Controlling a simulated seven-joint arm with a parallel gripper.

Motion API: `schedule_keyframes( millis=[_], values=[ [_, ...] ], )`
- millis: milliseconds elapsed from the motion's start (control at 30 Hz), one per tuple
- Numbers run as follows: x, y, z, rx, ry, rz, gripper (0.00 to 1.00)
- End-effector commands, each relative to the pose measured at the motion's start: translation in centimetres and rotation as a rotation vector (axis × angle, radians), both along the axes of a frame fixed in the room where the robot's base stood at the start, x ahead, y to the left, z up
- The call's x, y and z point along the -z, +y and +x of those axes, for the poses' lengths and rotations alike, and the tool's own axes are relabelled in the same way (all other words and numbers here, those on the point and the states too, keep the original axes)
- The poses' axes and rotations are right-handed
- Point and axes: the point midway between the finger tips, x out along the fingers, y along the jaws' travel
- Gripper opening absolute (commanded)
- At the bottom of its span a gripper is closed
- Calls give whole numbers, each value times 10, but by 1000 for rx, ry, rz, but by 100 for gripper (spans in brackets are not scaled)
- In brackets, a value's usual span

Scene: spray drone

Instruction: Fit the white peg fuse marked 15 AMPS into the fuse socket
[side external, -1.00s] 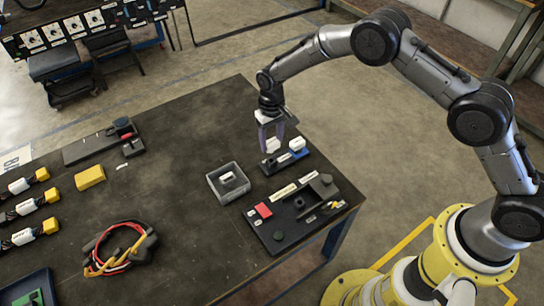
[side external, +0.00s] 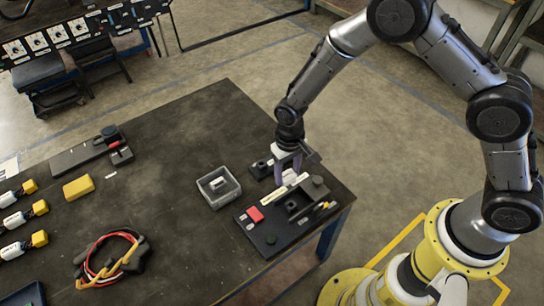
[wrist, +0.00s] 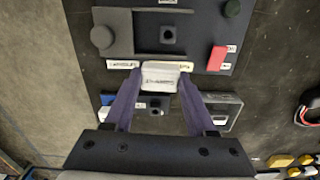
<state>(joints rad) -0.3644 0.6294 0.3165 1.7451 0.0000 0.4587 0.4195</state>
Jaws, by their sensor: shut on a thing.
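My gripper (wrist: 160,80) is shut on a white peg fuse (wrist: 160,76), held between the two purple fingertips in the wrist view. Dark print shows on its top but is too small to read. In the wrist view the panel (wrist: 190,18) has a raised block with a square recess holding a small dark hole (wrist: 167,35), likely the fuse socket. The fuse is just short of that recess, overlapping the panel edge.
A grey open box (side external: 219,188) with a white piece inside stands left of the panel. The panel carries a red switch (side external: 255,214). A cable bundle (side external: 112,255) lies farther left.

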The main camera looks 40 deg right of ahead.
Motion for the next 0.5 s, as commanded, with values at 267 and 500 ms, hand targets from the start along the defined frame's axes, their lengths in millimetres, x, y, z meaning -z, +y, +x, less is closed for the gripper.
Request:
schedule_keyframes(
  millis=[267, 500],
  values=[
    [-24, 8, -39, -50, -3, 1, 0],
    [-26, 12, -38, -56, -8, 3, 0]
  ],
)
